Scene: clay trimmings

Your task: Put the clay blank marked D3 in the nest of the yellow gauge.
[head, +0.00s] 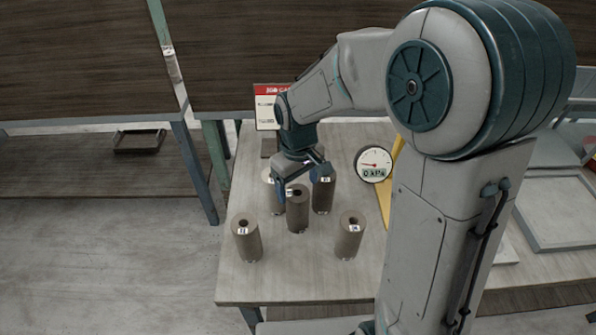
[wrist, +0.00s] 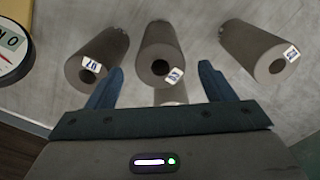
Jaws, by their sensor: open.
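Several grey-brown clay blanks with small white labels stand on the table. In the head view, one stands front left (head: 246,240), one front right (head: 349,238), one in the middle (head: 297,212), one right behind it (head: 323,197), and a pale-topped one (head: 270,190) is partly hidden. The labels are too small to read surely, so I cannot tell which is D3. My gripper (head: 302,182) is open just above the middle blanks. In the wrist view, a blank (wrist: 160,52) lies between the open fingers' lines. The yellow gauge (head: 384,200) stands right of the blanks, partly hidden by my arm; its nest is not visible.
The gauge's round white dial (head: 373,164) is close to the right-hand blanks. A red-and-white card (head: 266,108) stands at the back of the table (head: 235,285). A dark tray (head: 139,141) lies on a shelf at left. The table's front left is clear.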

